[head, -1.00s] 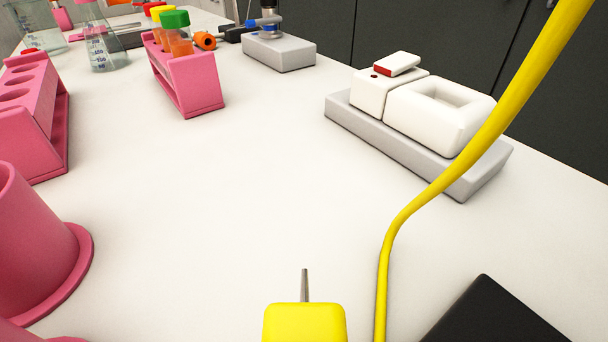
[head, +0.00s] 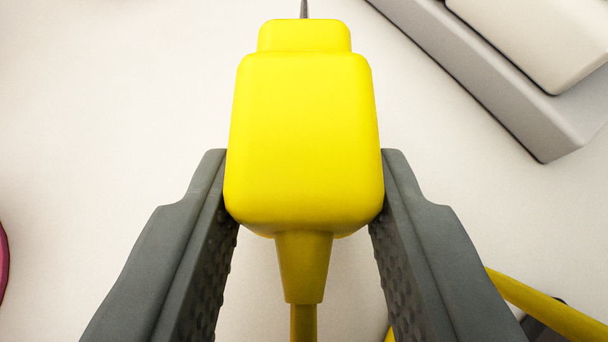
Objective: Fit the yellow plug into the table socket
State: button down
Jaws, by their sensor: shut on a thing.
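The yellow plug (head: 304,140) fills the middle of the head view, with its grey metal prong (head: 304,8) pointing to the top edge, where the tip is cut off. My gripper (head: 304,185) is shut on the plug, one dark grey finger on each side of its lower body. The plug's cord (head: 304,322) leaves downward between the fingers. At the upper right is a corner of a white block (head: 545,30) on a grey base (head: 490,85), which looks like the table socket. Its recess is out of view. The plug is apart from it in the picture.
The white tabletop (head: 120,90) is clear on the left and around the plug. A pink edge (head: 3,262) shows at the far left.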

aim_at(304, 254)
jog(key=shift+s+f, duration=0.1)
jog(key=shift+f, duration=1.6)
jog(key=shift+f, duration=0.35)
jog(key=c, duration=1)
grip_release()
jog(key=shift+o, duration=0.2)
jog(key=shift+s+r, duration=0.1)
jog(key=shift+r, duration=0.35)
jog(key=v, duration=1.1)
jog(key=shift+s+r, duration=0.15)
jog(key=shift+s, duration=0.15)
